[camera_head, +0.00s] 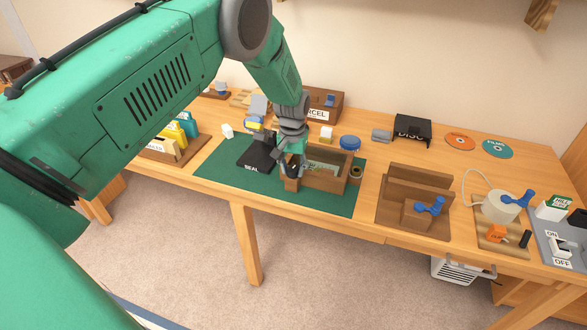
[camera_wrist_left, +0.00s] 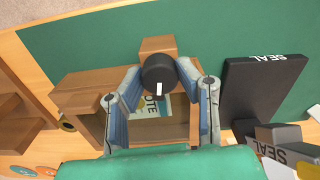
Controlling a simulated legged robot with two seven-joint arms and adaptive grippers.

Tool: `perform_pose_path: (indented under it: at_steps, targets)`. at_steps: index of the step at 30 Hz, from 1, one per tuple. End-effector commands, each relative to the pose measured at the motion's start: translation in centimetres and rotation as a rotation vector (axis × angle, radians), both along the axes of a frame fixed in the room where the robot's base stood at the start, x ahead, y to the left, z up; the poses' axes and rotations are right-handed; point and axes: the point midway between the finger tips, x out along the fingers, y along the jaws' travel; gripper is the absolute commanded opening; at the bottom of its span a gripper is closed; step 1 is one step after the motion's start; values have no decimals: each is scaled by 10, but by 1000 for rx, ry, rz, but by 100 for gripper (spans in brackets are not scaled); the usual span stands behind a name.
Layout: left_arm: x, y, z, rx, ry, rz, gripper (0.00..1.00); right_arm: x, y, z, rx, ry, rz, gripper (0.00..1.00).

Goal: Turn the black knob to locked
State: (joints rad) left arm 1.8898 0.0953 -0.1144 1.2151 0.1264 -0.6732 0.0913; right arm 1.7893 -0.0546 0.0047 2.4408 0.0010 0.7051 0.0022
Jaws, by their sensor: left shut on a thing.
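The black knob (camera_wrist_left: 159,72) is round with a white mark and sits against a small wooden block (camera_wrist_left: 158,45) at the front of an open wooden box (camera_wrist_left: 90,88). In the wrist view the white mark points down the picture, toward the box. My left gripper (camera_wrist_left: 160,80) has a finger on each side of the knob and is shut on it. In the head view the left gripper (camera_head: 293,160) reaches down at the box's front left corner and mostly covers the knob (camera_head: 292,170). No locked label is readable. My right gripper is not in view.
A black SEAL pad (camera_head: 257,153) lies just left of the box on the green mat (camera_head: 225,170). A paper (camera_wrist_left: 150,106) lies in the box. A tape roll (camera_head: 356,172) stands right of it. A wooden stand with a blue handle (camera_head: 430,206) is farther right.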

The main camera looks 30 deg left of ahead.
Motion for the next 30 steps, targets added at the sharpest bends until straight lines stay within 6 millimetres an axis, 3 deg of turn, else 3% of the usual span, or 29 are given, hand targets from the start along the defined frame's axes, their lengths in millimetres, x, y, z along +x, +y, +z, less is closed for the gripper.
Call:
perform_pose_path:
  at_steps: [11, 28, 29, 30]
  targets:
    - [-1, -1, -2, -1, 5, 168, 0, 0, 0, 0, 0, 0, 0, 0]
    - [-2, -2, -2, -2, 7, 197, 0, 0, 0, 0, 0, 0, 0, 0]
    - [-2, -2, -2, -2, 7, 197, 36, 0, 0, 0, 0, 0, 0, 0]
    - [-2, -2, -3, -3, 7, 197, 49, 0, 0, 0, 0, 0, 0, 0]
